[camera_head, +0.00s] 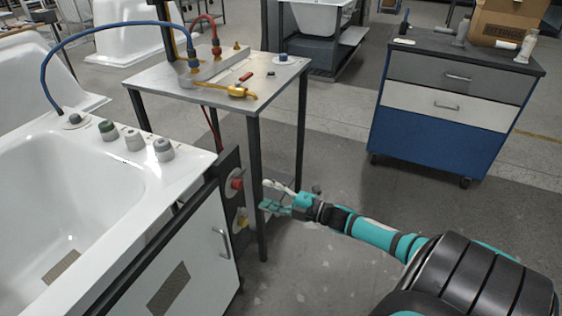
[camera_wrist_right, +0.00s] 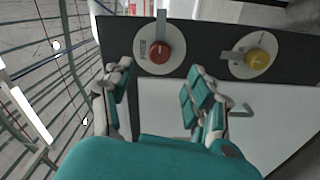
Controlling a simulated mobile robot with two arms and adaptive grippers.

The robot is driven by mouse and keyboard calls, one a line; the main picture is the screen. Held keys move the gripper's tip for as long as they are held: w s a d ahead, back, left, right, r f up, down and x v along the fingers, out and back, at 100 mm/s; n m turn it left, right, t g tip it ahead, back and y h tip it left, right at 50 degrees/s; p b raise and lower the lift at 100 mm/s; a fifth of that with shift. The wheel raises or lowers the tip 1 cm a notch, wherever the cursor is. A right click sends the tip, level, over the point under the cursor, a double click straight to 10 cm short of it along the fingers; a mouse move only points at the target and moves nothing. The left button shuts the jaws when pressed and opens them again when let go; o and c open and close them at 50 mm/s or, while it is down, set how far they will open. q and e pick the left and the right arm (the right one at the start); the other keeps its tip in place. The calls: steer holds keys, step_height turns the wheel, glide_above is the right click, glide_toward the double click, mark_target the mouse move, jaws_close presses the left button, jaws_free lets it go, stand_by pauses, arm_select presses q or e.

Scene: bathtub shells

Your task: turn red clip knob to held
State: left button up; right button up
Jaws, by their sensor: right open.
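The red clip knob (camera_head: 237,183) sits on a round pale plate on the dark side panel of the tub unit. In the right wrist view the red knob (camera_wrist_right: 159,52) shows ahead, between the lines of the two fingers, with a grey bar pointing up from its plate. The small print on the plate is unreadable. My right gripper (camera_head: 272,199) is open and empty, apart from the panel. In the wrist view its fingers (camera_wrist_right: 160,82) are spread wide, short of the knob. My left gripper is out of view.
A yellow knob (camera_head: 242,221) is below the red one; in the wrist view the yellow knob (camera_wrist_right: 257,58) is to the right. A metal table (camera_head: 170,82) with hoses stands behind the panel, its black leg near my gripper. A blue cabinet (camera_head: 430,125) stands right. Floor between is clear.

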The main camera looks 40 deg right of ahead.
steer(key=shift+v, duration=2.1)
